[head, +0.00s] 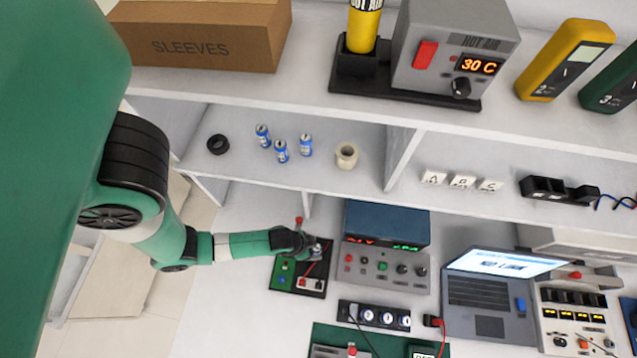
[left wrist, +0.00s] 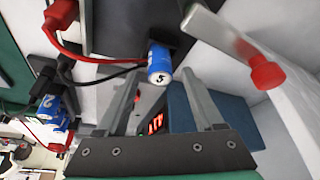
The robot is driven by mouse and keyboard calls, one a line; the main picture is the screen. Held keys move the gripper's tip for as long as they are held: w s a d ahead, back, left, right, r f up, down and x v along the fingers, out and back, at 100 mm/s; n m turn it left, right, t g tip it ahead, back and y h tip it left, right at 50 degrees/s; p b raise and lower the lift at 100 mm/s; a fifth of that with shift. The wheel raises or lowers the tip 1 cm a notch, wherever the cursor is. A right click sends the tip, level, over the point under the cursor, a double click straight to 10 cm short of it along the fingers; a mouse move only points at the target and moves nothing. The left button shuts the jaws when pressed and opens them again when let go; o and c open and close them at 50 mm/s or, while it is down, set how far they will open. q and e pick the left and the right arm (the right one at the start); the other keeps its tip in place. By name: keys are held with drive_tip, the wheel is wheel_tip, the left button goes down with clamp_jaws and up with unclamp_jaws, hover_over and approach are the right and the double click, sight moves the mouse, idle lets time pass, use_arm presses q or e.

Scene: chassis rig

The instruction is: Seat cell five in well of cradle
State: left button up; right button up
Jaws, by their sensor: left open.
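Cell five (left wrist: 160,65) is a blue and silver can with a "5" on the end facing the left wrist camera. It stands at the edge of the black cradle fixture (left wrist: 125,25); its far end is hidden, so I cannot tell how deep it sits. In the head view the fixture (head: 284,284) is a black board with a green panel, and the cell's top (head: 318,247) shows small beside my gripper. My left gripper (left wrist: 157,85) is open, with its fingers on either side of the cell and visible gaps. It also shows in the head view (head: 312,243). My right gripper is out of view.
A grey lever with a red knob (left wrist: 265,72) rises close to the right finger. A blue-topped instrument (head: 385,225) stands right of the fixture. Red and black leads (left wrist: 85,55) run near the left. Several blue cells (head: 281,151) stand on the shelf above.

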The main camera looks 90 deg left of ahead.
use_arm(q)
drive_tip(key=a+p+v, duration=0.1)
drive_tip(key=p+v, duration=0.1)
drive_tip(key=v, duration=0.7)
drive_tip(key=shift+s+d+r+p, duration=0.15)
drive_tip(key=shift+d+r+p, duration=0.2)
drive_tip(key=shift+d, duration=0.15)
